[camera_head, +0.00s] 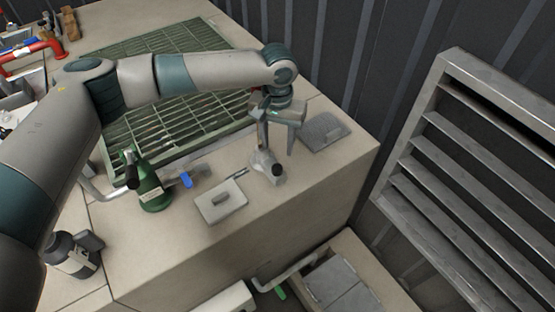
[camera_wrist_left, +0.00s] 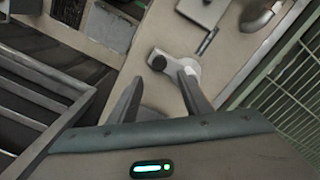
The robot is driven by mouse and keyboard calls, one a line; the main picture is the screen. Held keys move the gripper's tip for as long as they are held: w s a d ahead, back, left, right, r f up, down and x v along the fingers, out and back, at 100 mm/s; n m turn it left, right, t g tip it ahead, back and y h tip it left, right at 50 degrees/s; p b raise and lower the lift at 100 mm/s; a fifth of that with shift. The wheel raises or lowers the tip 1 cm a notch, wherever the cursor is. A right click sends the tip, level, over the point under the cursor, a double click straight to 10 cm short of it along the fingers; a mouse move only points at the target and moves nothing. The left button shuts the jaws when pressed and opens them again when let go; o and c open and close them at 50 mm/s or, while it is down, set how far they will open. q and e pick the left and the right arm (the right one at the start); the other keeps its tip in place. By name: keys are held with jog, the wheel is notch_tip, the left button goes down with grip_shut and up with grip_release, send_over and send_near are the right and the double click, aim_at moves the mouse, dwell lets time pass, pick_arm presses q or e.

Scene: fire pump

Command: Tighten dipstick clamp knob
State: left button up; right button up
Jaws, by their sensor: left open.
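A small grey clamp fixture (camera_head: 259,158) stands on the beige bench top near its right end. A dark round knob (camera_head: 278,169) sits at its front; in the left wrist view the knob (camera_wrist_left: 158,62) shows just beyond the fingertips. My left gripper (camera_head: 275,146) points down over the fixture, and its fingers partly hide it. In the left wrist view the gripper (camera_wrist_left: 159,79) is open, with nothing between its fingers. One finger overlaps the fixture's grey body (camera_wrist_left: 184,66); I cannot tell whether they touch. My right gripper is out of view.
A green grating (camera_head: 185,128) lies behind. A louvred metal panel (camera_head: 480,170) stands beyond the bench's right edge.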

aim_at(278, 166)
pick_arm(q)
notch_tip(278, 166, down, 9)
jog(key=shift+r+p, duration=0.1)
jog(key=shift+p, duration=0.9)
jog(key=c, duration=1)
